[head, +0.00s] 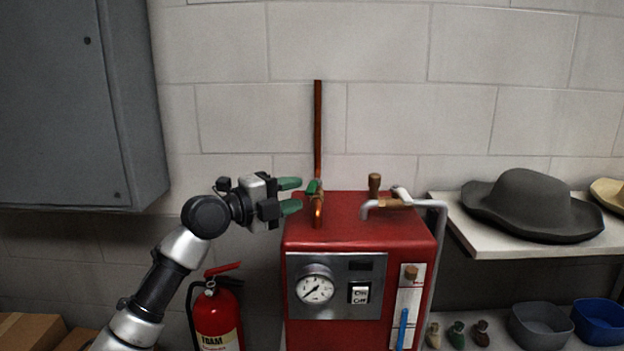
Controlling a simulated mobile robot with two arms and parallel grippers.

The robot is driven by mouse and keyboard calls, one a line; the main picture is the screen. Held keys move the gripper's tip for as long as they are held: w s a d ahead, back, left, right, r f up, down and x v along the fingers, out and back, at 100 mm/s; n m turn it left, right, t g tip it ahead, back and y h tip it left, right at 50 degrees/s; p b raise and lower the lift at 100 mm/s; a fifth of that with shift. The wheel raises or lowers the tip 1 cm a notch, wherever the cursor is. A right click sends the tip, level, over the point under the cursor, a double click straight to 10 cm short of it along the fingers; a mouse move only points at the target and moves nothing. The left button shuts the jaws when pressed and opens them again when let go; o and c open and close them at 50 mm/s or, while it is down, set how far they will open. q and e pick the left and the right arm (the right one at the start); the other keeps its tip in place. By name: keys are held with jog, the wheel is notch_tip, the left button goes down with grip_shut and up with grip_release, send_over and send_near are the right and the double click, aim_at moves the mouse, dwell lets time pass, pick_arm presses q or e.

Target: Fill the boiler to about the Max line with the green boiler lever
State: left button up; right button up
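The red boiler (360,223) stands in the middle of the head view. A small green boiler lever (313,187) sits on the copper pipe at the boiler's top left. My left gripper (291,195) comes from the left, its green-tipped fingers apart and pointing right at the lever. The fingertips are just left of the lever; whether they touch it I cannot tell. The level gauge (408,310) is a white strip on the boiler's front right. Its blue water column (403,328) fills the lower part; the Max marking is too small to read. My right gripper is not in view.
A pressure dial (316,287) and an On/Off switch (360,293) are on the boiler's front. A steam pipe with a wooden handle (375,185) is on top. A fire extinguisher (217,318) stands left, a grey cabinet (75,100) hangs upper left. A dark hat (530,205) lies on the right shelf.

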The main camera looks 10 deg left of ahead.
aim_at(312, 185)
pick_arm(q)
jog(key=p+x, duration=0.1)
jog(key=x, duration=0.3)
jog(key=shift+w+a+r+p, duration=0.1)
jog(key=shift+w+a+p, duration=0.15)
jog(key=shift+p, duration=0.15)
jog(key=shift+w+d, duration=0.35)
jog(key=shift+d, duration=0.25)
jog(key=shift+c, duration=0.6)
jog(key=c, duration=0.4)
grip_shut()
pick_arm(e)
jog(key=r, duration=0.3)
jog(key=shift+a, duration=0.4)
